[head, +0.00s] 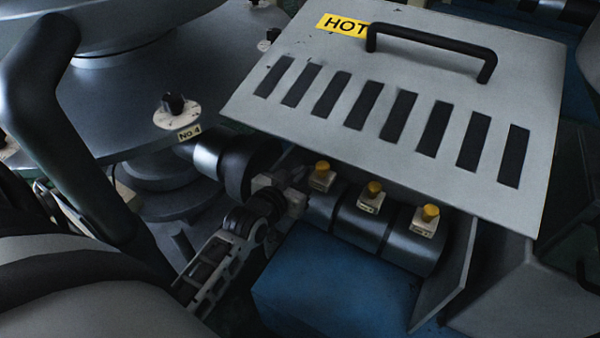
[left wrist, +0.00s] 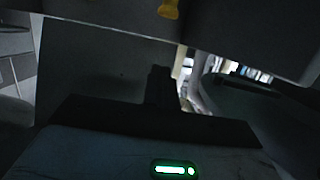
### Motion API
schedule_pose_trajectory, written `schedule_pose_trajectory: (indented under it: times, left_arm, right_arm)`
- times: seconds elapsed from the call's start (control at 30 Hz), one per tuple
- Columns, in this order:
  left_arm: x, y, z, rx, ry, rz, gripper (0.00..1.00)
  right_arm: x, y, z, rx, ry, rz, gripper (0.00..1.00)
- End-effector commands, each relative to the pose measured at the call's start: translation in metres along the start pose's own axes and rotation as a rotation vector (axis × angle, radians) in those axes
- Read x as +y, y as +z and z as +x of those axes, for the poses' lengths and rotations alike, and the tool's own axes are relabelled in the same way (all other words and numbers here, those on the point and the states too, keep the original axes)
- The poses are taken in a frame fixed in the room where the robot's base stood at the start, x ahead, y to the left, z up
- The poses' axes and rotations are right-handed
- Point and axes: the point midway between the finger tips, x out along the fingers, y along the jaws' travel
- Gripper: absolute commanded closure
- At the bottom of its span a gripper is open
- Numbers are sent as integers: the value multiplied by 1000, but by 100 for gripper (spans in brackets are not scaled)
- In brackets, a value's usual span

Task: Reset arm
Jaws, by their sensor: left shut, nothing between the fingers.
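My left gripper (head: 290,182) is shut and empty. It is beside the left end of a row of dark cylinders (head: 385,232) that carry yellow knobs (head: 374,189). I cannot tell whether it touches them. In the left wrist view, the shut fingers (left wrist: 160,84) are dark and stand in front of a grey wall. A yellow knob (left wrist: 168,9) shows at the top edge there. I cannot make out which part is the task's arm. My right gripper is out of view.
A slotted grey cover (head: 390,110) with a black handle (head: 430,40) and a HOT label overhangs the cylinders. A blue box (head: 335,285) is below them. A round grey platter (head: 115,105) with a white dial (head: 177,114) marked No 4 is at left.

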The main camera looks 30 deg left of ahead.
Motion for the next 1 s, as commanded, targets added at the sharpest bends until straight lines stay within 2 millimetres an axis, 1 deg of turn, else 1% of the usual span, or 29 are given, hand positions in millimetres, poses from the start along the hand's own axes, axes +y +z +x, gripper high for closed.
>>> schedule_pose_trajectory:
  times: [0.33, 0.37, 0.43, 0.47, 0.53, 0.57, 0.6, 0.67, 0.7, 0.8, 0.9, 1.0]
  left_arm:
    - [1, 0, 0, -1, 1, 0, 100]
    - [2, 2, -2, -5, 5, 2, 100]
    - [11, 9, -10, -30, 27, 11, 100]
    - [18, 16, -16, -49, 43, 17, 100]
    - [38, 32, -37, -104, 91, 31, 100]
    - [48, 39, -47, -132, 116, 37, 100]
    - [62, 49, -63, -170, 148, 44, 100]
    - [80, 62, -86, -224, 193, 49, 100]
    - [92, 69, -100, -256, 220, 51, 100]
    - [113, 82, -131, -323, 273, 51, 100]
    - [125, 87, -149, -361, 303, 48, 100]
    - [129, 89, -155, -373, 312, 46, 100]
  right_arm:
    - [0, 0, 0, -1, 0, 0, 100]
    - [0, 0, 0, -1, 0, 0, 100]
    - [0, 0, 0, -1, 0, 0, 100]
    - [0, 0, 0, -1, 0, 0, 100]
    - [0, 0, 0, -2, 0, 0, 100]
    - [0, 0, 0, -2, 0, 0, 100]
    - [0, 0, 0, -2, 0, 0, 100]
    - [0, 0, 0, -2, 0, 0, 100]
    - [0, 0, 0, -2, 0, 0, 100]
    - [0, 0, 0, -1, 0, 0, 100]
    - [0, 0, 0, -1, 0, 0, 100]
    - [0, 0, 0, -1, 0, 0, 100]
